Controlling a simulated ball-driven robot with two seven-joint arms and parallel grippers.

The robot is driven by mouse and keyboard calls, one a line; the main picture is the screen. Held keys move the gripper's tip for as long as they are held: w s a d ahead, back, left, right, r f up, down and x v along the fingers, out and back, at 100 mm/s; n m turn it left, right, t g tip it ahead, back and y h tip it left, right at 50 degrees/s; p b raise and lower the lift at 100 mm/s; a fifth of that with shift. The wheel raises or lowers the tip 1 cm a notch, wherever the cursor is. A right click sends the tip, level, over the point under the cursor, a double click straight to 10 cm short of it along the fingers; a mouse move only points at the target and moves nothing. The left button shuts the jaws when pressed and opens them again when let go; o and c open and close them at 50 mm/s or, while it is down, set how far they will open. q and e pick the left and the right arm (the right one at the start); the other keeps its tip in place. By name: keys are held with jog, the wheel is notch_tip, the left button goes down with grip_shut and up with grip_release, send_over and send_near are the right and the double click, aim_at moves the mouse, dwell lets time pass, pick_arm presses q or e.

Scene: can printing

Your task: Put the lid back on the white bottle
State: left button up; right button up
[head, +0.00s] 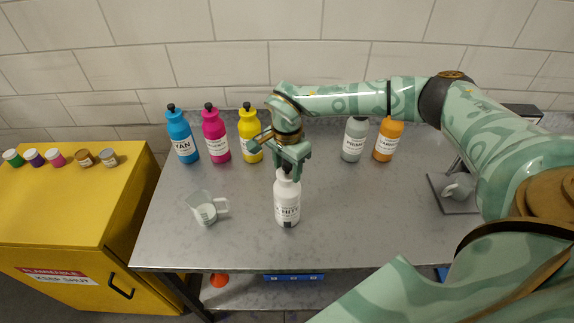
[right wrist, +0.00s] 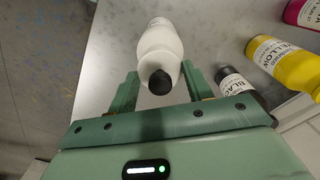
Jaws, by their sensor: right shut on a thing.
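The white bottle (head: 287,203) stands upright on the grey table, near its front middle, with its label facing me. My right gripper (head: 288,164) is directly above it, pointing down, with its fingers at the bottle's top. In the right wrist view, my right gripper (right wrist: 160,75) is shut on the lid, a white top with a black tip (right wrist: 159,81). The lid is in line with the white bottle (right wrist: 160,24) below. I cannot tell whether the lid is fully seated. My left gripper is out of view.
Cyan (head: 181,135), magenta (head: 215,135), yellow (head: 250,135), grey (head: 354,140) and orange (head: 388,140) bottles stand at the back. A black bottle (right wrist: 238,85) shows beside the gripper. A measuring cup (head: 205,208) stands left; a grey-white object (head: 459,187) lies right.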

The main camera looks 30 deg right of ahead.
jog(key=shift+f, duration=0.1)
dwell(0.7)
dwell(0.4)
jog(key=o, duration=1.5)
jog(key=shift+p, duration=0.35)
notch_tip(320, 180, up, 7)
jog(key=p, duration=0.6)
grip_shut()
jog(key=shift+f, duration=0.2)
dwell(0.4)
